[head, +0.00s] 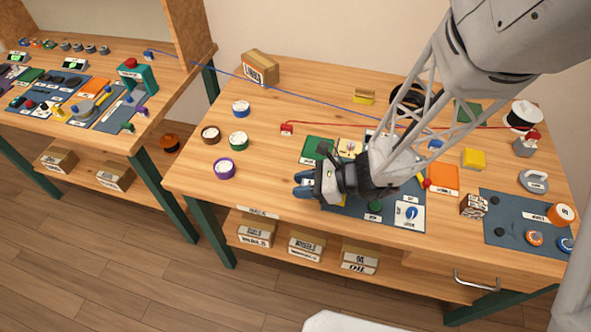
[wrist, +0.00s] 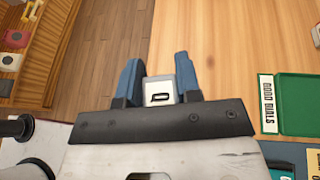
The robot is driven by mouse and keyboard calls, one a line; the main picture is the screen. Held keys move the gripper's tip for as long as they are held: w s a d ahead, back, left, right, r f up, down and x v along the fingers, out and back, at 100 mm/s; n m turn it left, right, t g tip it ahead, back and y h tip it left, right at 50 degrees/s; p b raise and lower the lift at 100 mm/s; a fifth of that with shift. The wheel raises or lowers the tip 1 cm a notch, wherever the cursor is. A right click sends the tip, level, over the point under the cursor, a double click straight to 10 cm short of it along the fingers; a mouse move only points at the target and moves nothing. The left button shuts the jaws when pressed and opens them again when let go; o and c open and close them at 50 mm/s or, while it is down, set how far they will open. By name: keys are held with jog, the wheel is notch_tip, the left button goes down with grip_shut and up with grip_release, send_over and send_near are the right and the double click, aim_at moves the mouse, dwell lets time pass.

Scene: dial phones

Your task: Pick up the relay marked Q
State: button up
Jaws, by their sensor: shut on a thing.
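My gripper (head: 303,186) has blue fingers and points left, over the front part of the right-hand table in the head view. In the wrist view my gripper (wrist: 158,75) is shut on a small pale grey block, the relay (wrist: 159,92), held between the two fingers. A dark, rounded letter shows sideways on its face; it is too small to read for certain as Q. The relay cannot be made out in the head view. Whether it is clear of the table I cannot tell.
A green tray labelled GOOD DIALS (wrist: 306,108) lies right of the gripper in the wrist view. Round tubs, including a purple one (head: 224,168), stand on the table's left. A blue mat (head: 390,217) lies under my arm. An orange sheet (head: 443,180) lies further right.

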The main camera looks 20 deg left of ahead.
jog(key=shift+s+d+r, duration=0.1)
jog(key=shift+s+d, duration=0.6)
jog(key=shift+s, duration=0.25)
jog(key=shift+s+d+r, duration=0.1)
jog(key=shift+s+d, duration=0.55)
jog(key=shift+s, duration=0.25)
